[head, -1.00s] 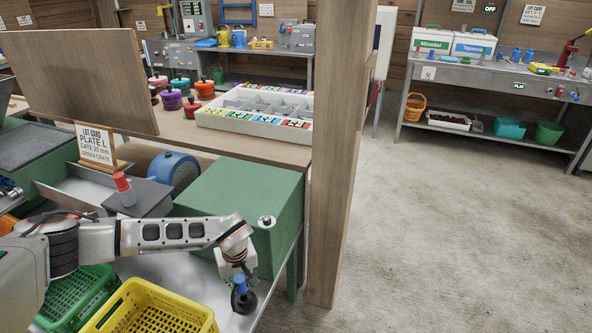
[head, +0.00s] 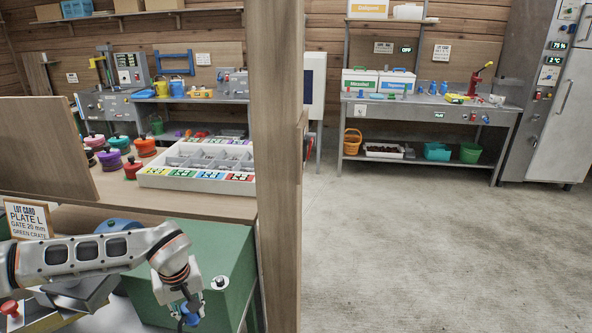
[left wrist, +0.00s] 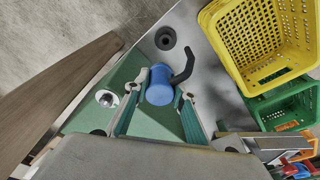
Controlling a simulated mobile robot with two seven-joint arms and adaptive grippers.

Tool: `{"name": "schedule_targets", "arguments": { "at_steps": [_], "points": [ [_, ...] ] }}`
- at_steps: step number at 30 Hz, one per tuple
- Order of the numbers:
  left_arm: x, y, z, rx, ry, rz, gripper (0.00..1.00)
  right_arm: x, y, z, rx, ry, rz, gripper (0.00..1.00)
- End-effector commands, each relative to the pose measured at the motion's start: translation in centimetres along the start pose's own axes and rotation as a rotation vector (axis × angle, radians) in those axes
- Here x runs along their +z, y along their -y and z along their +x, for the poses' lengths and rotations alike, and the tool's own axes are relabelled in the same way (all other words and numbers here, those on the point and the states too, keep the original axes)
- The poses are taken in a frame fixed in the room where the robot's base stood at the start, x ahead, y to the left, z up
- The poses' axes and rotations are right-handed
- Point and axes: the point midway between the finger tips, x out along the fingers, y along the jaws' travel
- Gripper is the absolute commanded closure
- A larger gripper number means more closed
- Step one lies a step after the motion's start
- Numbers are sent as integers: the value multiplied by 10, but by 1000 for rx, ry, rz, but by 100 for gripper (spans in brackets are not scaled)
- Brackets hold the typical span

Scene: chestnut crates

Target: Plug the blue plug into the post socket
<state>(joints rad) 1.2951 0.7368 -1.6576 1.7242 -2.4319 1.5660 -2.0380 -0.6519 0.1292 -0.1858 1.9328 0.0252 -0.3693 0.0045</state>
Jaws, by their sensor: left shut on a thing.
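My left gripper (head: 188,312) is shut on the blue plug (head: 191,319), low in the head view beside the green box. In the left wrist view the blue plug (left wrist: 160,86) sits between the two fingers, with a bent black cord or stem at its side. Beyond it, apart from the plug, a dark round holder (left wrist: 165,38) sits on the grey bench top. The wooden post (head: 277,150) stands to the right of the gripper in the head view. I cannot make out a socket on it. My right gripper is in neither current view.
The green box (head: 236,260) with a round metal fitting (head: 219,283) lies close to the gripper. Yellow (left wrist: 245,45) and green crates (left wrist: 285,108) stand on the bench in the wrist view. A white compartment tray (head: 196,180) is behind. Open floor lies right of the post.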

Motion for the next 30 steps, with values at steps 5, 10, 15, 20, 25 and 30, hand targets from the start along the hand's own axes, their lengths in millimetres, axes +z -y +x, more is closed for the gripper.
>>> {"name": "schedule_targets", "arguments": {
  "at_steps": [5, 10, 15, 20, 25, 30],
  "points": [
    [18, 0, -35, 37, -2, 176, 100, 26, 9, 18, -9, 3, 1, 60],
    [41, 9, -63, 52, 0, 336, 100, 35, 18, 26, -21, -7, 4, 60],
    [58, 19, -79, 55, 2, 446, 100, 44, 25, 31, -33, -6, 4, 60],
    [66, 23, -87, 55, 0, 494, 100, 45, 25, 32, -33, -9, 3, 60],
    [67, 24, -89, 55, 0, 502, 100, 43, 24, 31, -32, -13, 2, 60],
    [67, 24, -89, 55, 2, 500, 100, 43, 23, 31, -30, -12, 2, 60]
  ]
}}
